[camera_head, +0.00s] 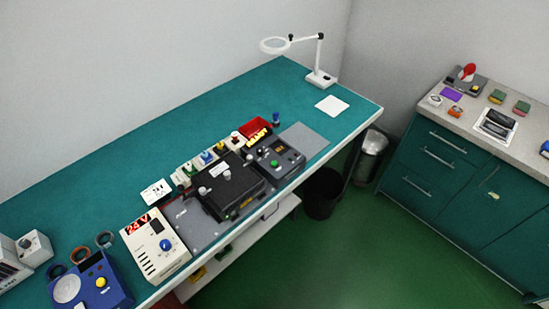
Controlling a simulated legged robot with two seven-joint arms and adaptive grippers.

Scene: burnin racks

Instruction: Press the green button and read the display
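A dark grey control box (275,158) sits on the teal bench, right of a black box. A small green button (274,163) is on its top face. A small dark panel that may be a display (266,151) is near it, too small to read. A white power supply (157,247) at the front of the bench has a red lit display (138,224) that reads 24 V, and a blue knob (166,245). Another green knob or button (191,169) is in a row of small blocks behind the black box. Neither of my grippers is in view.
The black box (230,188) stands on a grey plate between the power supply and control box. A blue device (92,283) is at lower left. A magnifier lamp (320,77) stands at the bench's far end. The bench's back strip is clear. A counter (535,160) stands right.

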